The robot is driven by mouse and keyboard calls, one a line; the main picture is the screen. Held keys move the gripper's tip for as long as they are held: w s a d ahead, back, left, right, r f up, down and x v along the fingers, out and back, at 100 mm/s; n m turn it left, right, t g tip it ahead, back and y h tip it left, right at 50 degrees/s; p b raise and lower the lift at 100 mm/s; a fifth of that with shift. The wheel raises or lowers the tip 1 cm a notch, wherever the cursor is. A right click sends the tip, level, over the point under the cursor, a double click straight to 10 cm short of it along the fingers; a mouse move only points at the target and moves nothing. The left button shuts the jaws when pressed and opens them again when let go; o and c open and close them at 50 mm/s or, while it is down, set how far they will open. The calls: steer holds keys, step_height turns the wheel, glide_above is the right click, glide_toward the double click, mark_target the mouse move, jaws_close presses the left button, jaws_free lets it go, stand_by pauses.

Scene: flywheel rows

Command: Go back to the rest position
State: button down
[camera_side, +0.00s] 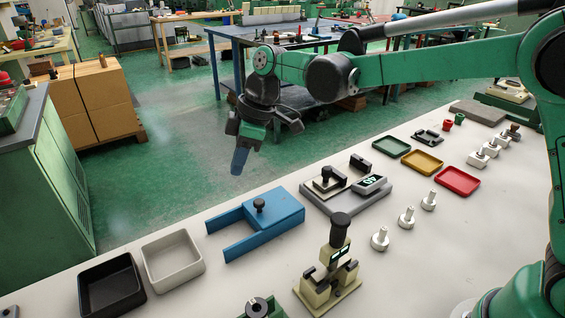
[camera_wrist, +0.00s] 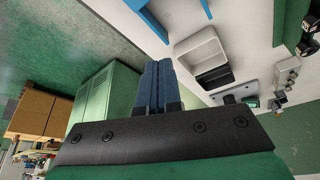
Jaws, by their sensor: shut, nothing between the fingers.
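My gripper (camera_side: 239,161) hangs in the air beyond the far left edge of the white bench, above the green floor, with its fingers pointing down. In the wrist view my gripper (camera_wrist: 156,66) shows two blue fingers pressed side by side, with nothing between them. It touches nothing. My arm reaches in from the right, high over the bench.
The white bench (camera_side: 170,222) bears a blue fork-shaped fixture (camera_side: 272,212), a black tray (camera_side: 110,287), a white tray (camera_side: 173,262), a cream press (camera_side: 331,270), a grey fixture (camera_side: 345,191), several metal pegs (camera_side: 407,217) and green, yellow and red trays (camera_side: 457,181). A green cabinet (camera_side: 45,185) stands left.

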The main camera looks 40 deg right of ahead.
steer(key=s+d+r+m+t+h, duration=0.2)
steer(key=s+d+r+m+t, duration=0.1)
steer(key=s+d+r+m, duration=0.4)
steer(key=s+d+f+m+t+h, duration=0.1)
steer(key=s+d+f+m+t, duration=0.1)
steer(key=s+d+f+m, duration=0.3)
steer(key=s+d+f, duration=0.1)
steer(key=s, duration=0.2)
steer(key=shift+d+f+m+h, duration=0.2)
steer(key=shift+d+m+h, duration=0.1)
steer(key=shift+d, duration=0.1)
steer(key=shift+s, duration=0.1)
